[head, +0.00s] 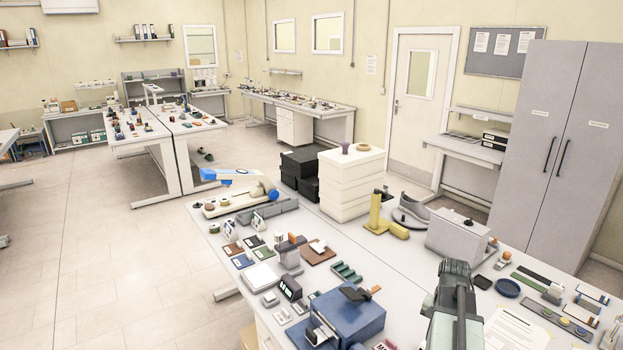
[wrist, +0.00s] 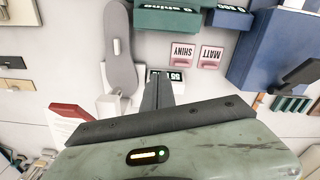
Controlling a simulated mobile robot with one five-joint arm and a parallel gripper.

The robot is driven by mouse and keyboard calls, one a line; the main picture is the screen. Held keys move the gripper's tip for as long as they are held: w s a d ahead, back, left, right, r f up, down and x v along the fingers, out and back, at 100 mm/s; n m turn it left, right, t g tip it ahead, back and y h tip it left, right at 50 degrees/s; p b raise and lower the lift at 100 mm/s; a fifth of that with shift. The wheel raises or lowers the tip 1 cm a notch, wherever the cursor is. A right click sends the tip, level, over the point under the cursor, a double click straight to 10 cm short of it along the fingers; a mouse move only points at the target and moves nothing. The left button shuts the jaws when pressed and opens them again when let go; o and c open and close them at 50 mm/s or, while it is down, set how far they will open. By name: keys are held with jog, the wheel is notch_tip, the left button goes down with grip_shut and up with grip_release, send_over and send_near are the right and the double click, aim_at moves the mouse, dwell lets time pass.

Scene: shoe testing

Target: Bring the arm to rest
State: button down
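My gripper (wrist: 158,78) shows in the wrist view as two dark fingers close together at the middle of a dark rail. It is shut, with nothing visible between the fingers. It points down over the white bench top, in front of a small display with digits (wrist: 178,76). My green arm (head: 455,305) stands upright over the near part of the bench (head: 408,285) in the head view. The fingers cannot be made out there.
In the wrist view a grey shoe sole (wrist: 119,50), two pink label cards, "SHINY" (wrist: 182,53) and "MATT" (wrist: 210,57), and a blue box (wrist: 270,45) lie around the gripper. In the head view many small items crowd the bench. Open floor (head: 110,240) lies left.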

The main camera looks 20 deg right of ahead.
jog(key=w+a+f+n+b, duration=0.2)
jog(key=w+a+f+b, duration=0.1)
jog(key=a, duration=0.7)
jog(key=w+a+f+n+b, duration=0.3)
jog(key=a+f, duration=0.3)
jog(key=a, duration=0.5)
jog(key=w+a+f+n+b, duration=0.3)
jog(key=w+a+f+b, duration=0.1)
jog(key=a, duration=0.7)
jog(key=shift+a+f+b, duration=0.15)
jog(key=shift+f+b, duration=0.4)
jog(key=shift+b, duration=0.3)
jog(key=shift+s+a+f+n+b, duration=0.1)
jog(key=shift+s+a+n, duration=0.15)
jog(key=shift+a+n, duration=0.45)
jog(key=shift+s+a+f+n+b, duration=0.15)
jog(key=shift+s+a+n, duration=0.15)
jog(key=shift+a, duration=0.8)
jog(key=shift+s+a+f+n+b, duration=0.1)
jog(key=shift+s+a+n, duration=0.1)
jog(key=shift+a+n, duration=0.5)
jog(key=shift+a, duration=0.15)
